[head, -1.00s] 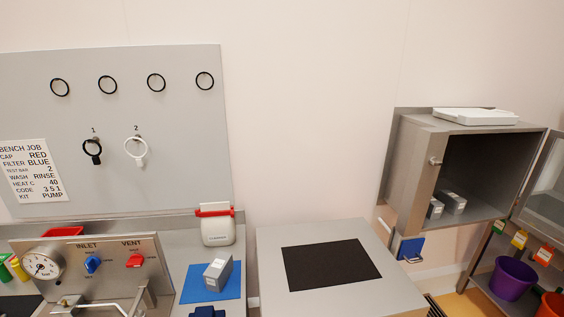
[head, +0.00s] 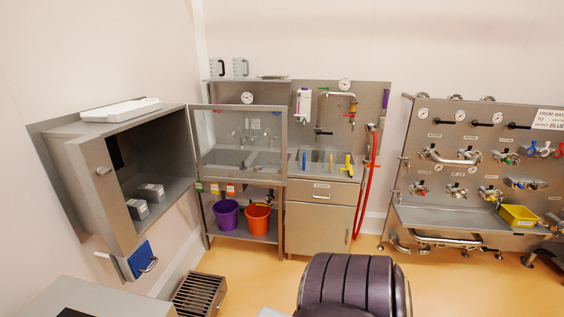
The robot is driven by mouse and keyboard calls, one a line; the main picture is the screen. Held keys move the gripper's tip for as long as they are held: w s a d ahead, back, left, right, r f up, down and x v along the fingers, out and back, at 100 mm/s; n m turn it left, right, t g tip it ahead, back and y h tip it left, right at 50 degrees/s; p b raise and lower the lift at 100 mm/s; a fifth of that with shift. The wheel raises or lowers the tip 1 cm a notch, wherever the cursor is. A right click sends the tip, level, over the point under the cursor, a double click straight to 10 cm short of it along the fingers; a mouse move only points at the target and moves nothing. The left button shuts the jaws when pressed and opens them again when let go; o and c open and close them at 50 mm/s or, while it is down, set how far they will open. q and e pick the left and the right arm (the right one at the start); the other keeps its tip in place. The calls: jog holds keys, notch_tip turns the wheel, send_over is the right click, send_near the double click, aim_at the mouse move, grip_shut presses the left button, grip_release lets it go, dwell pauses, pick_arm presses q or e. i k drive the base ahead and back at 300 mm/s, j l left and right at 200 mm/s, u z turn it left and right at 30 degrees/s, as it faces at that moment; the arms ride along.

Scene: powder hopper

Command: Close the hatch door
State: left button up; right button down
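The hatch is a grey steel box (head: 78,160) on the left wall in the head view. Its front is open, and two small grey blocks (head: 145,198) lie inside on its floor. The hatch door (head: 240,140) is a framed clear panel. It stands wide open, swung out to the right of the box, with the sink area showing through it. A small latch piece (head: 104,171) sits on the box's left front edge. Neither of my grippers is in view.
A white tray (head: 120,110) lies on top of the box. A blue panel with a handle (head: 142,258) hangs below it. Purple (head: 226,214) and orange (head: 258,219) buckets stand beyond. A dark ribbed thing (head: 350,285) fills the lower middle. A valve panel (head: 470,185) stands at right.

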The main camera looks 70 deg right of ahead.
aim_at(283, 139)
jog(key=k+l, duration=0.15)
jog(key=l, duration=1.45)
jog(key=k+l+z, duration=0.15)
jog(key=l, duration=1.4)
jog(key=k+l, duration=0.1)
jog(key=l, duration=1.5)
jog(key=k+z, duration=0.05)
